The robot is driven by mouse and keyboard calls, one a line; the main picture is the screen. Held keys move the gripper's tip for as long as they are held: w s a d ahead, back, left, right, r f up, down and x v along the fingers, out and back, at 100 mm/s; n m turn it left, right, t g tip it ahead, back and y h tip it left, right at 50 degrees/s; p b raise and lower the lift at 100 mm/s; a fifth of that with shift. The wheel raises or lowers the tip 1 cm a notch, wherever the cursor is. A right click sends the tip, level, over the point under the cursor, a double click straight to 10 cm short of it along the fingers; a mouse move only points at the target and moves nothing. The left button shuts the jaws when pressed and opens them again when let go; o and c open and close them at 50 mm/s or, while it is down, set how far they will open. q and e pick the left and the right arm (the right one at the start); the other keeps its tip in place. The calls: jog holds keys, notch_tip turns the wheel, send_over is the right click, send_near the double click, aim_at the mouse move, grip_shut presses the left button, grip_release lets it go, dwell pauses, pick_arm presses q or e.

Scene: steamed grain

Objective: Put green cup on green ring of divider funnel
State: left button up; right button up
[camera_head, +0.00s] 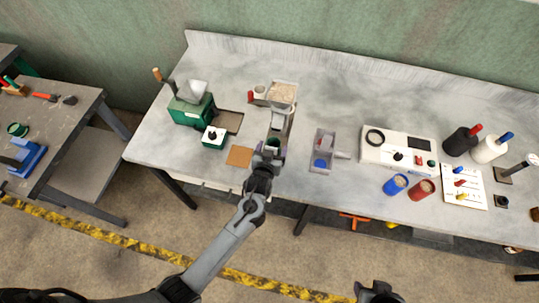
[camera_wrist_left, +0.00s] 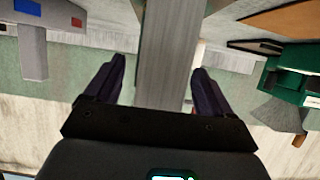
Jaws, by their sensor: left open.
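My left gripper (camera_head: 268,153) is over the front part of the main table, at the near end of a grey chute (camera_head: 283,120). In the left wrist view its two dark fingers (camera_wrist_left: 155,85) are apart, with a grey metal bar (camera_wrist_left: 165,50) seen between and beyond them. A small dark green round thing (camera_head: 273,144), perhaps the green cup, shows just beyond the gripper and is partly hidden by it. My right gripper (camera_head: 379,290) is at the bottom edge.
A green machine (camera_head: 190,110) and a small green box (camera_head: 214,139) stand left of the chute, beside a brown board (camera_head: 239,157). A grain-filled hopper (camera_head: 283,93) is behind. To the right are a white device (camera_head: 390,145), a blue cup (camera_head: 395,185) and a red cup (camera_head: 421,189).

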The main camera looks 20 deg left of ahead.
pick_arm(q)
jog(key=s+a+r+m+g, duration=0.1)
jog(key=s+r+g, duration=0.1)
jog(key=s, duration=0.8)
jog(key=s+a+r+m+g+h, duration=0.1)
jog(key=s+a+r+g, duration=0.1)
jog(key=s, duration=0.9)
jog(key=s+a+r+m+g+h, duration=0.1)
jog(key=s+r+g, duration=0.2)
jog(key=s, duration=0.8)
jog(key=g, duration=0.2)
jog(key=shift+s+a+r+m+g+p, duration=0.15)
jog(key=shift+s+r+m+g+p, duration=0.15)
jog(key=shift+r+m+p, duration=0.1)
jog(key=shift+w+r, duration=0.1)
